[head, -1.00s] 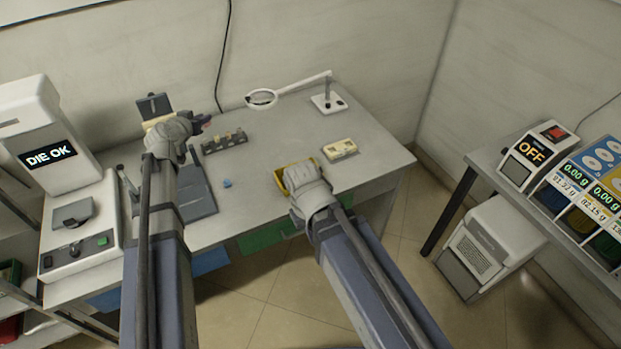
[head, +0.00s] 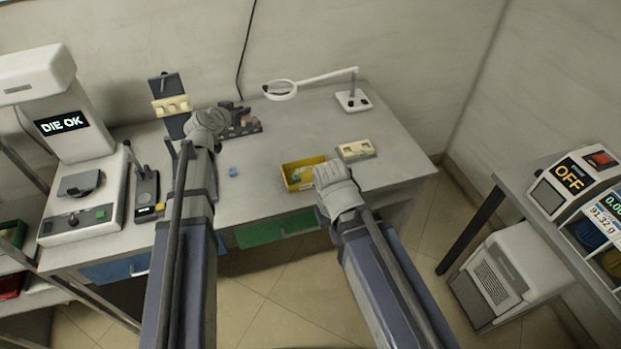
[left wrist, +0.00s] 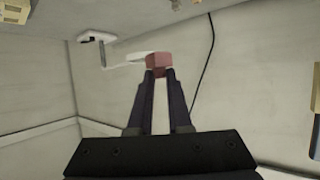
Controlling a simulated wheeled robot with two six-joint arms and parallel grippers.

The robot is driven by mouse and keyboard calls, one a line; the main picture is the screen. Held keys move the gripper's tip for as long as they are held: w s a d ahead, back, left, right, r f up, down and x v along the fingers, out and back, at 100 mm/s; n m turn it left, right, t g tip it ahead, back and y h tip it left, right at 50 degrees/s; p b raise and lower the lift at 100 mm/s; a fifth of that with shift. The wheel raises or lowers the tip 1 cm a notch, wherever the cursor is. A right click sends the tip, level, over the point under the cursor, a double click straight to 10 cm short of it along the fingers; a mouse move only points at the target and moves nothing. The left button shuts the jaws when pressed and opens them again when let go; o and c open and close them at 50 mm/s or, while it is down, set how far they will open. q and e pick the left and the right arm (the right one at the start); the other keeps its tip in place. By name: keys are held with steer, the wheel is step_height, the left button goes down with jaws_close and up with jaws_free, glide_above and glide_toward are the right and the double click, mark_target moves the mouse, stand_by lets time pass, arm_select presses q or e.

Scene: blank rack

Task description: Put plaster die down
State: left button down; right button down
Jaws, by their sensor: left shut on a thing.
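The plaster die (left wrist: 158,64) shows as a small reddish-pink block between the two fingertips in the left wrist view. My left gripper (left wrist: 157,72) is shut on it and holds it up. In the head view my left gripper (head: 222,112) is over the back left of the table, near a dark rack (head: 246,128) with several small pieces. The die is hidden behind the hand there. My right gripper (head: 322,172) is beside a yellow tray (head: 289,187) that has small coloured things in it; its fingers are hidden.
A cream block (head: 356,150) sits right of the tray, and a small blue piece (head: 233,171) lies left of it. A magnifier lamp (head: 352,100) stands behind. A machine reading DIE OK (head: 62,123) is at the left.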

arm_select(q)
steer(key=m+g+h+b, duration=0.2)
steer(key=m+h+b, duration=0.3)
steer(key=b, duration=0.2)
glide_above(307, 174)
steer(key=s+d, duration=0.1)
steer(key=d, duration=0.2)
step_height(307, 174, down, 7)
steer(key=f+b, duration=1)
steer(key=shift+s+a, duration=0.15)
steer(key=shift+a, duration=0.1)
steer(key=shift+f, duration=0.15)
steer(key=c, duration=0.8)
jaws_free()
steer(key=shift+c, duration=0.2)
